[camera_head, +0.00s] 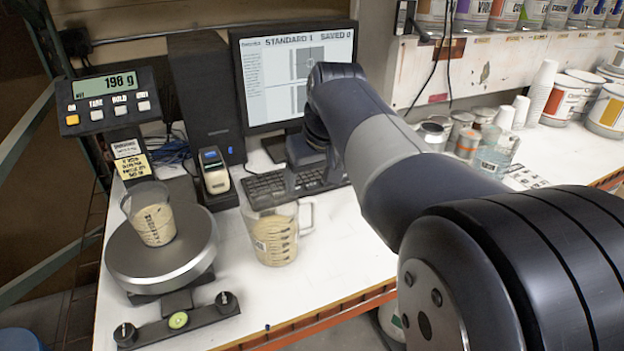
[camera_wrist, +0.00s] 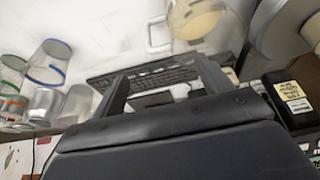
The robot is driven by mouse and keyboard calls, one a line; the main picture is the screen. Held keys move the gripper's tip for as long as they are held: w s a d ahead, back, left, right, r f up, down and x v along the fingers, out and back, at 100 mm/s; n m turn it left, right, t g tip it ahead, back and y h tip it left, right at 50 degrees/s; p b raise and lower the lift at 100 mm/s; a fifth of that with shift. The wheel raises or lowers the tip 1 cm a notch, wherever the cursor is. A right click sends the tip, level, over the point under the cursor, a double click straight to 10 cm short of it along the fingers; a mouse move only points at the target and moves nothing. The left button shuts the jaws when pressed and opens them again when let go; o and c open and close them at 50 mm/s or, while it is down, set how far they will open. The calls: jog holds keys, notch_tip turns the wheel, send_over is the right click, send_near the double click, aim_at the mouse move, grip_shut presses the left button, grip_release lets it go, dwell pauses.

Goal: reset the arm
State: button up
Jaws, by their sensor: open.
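My gripper (camera_wrist: 163,82) is open and empty in the wrist view, its two dark fingers spread apart. In the head view my arm reaches in from the lower right, and its end hangs over the black keyboard (camera_head: 265,188) in front of the monitor. The keyboard also shows between and beyond my fingers in the wrist view (camera_wrist: 150,75). I cannot tell the exact height of my fingertips above it.
A glass jug (camera_head: 275,235) holding beige liquid stands just in front of the keyboard. The monitor (camera_head: 262,95) is close behind my arm. Cans and cups (camera_head: 542,90) stand right.

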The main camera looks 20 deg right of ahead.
aim_at(305, 199)
jog(key=x, duration=1.2)
jog(key=shift+f, duration=0.35)
notch_tip(305, 199, up, 2)
jog(key=shift+w+r, duration=0.1)
jog(key=shift+r, duration=0.7)
jog(key=shift+f, duration=0.1)
